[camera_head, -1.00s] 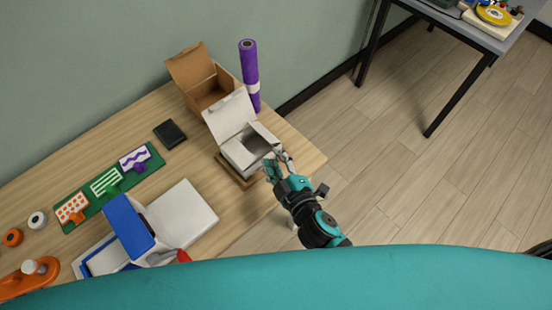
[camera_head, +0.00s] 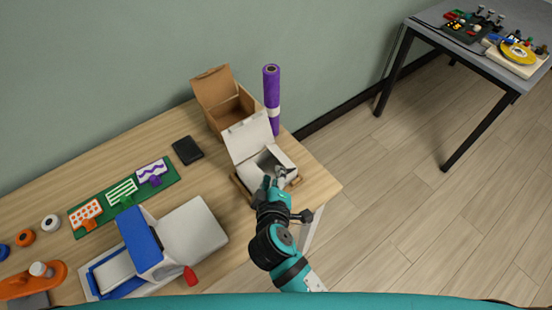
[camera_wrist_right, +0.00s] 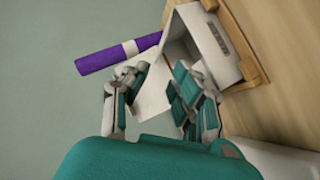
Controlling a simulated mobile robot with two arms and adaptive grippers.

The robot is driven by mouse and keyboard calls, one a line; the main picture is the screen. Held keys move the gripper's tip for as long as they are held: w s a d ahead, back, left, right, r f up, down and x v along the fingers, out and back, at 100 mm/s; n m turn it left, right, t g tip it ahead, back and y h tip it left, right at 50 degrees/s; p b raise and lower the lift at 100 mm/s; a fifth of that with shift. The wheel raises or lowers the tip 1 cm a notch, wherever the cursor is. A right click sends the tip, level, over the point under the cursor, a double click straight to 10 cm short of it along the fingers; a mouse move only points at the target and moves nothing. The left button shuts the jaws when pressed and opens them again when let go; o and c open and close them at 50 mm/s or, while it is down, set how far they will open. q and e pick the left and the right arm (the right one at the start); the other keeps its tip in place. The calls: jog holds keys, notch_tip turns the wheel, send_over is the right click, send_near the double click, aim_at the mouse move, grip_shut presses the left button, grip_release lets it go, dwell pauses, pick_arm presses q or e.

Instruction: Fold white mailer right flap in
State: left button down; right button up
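The white mailer (camera_head: 236,165) stands near the table's right end with its large lid (camera_head: 248,138) raised at the back. It also shows in the right wrist view (camera_wrist_right: 214,38). My right gripper (camera_head: 279,174) is over the mailer's front right part and hides some of its inside and right flap. In the right wrist view its two fingers (camera_wrist_right: 158,92) are apart, with a white panel (camera_wrist_right: 154,97) showing between them. I cannot tell whether that panel is the lid or a flap, or whether a finger touches it. My left gripper is not in view.
A brown open box (camera_head: 226,105) and a purple roll (camera_head: 271,95) stand just behind the mailer. A wooden holder (camera_wrist_right: 255,62) borders the mailer. To the left are a black wallet-like item (camera_head: 187,150), a green mat (camera_head: 95,217) and a blue-and-white device (camera_head: 143,240).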

aim_at(276, 156)
jog(key=b+x, duration=0.5)
jog(key=x, duration=0.5)
jog(key=shift+f, duration=0.25)
jog(key=shift+w+f+b, duration=0.1)
jog(key=shift+w+b, duration=0.45)
jog(key=shift+w, duration=0.05)
jog(key=shift+c, duration=0.4)
grip_shut()
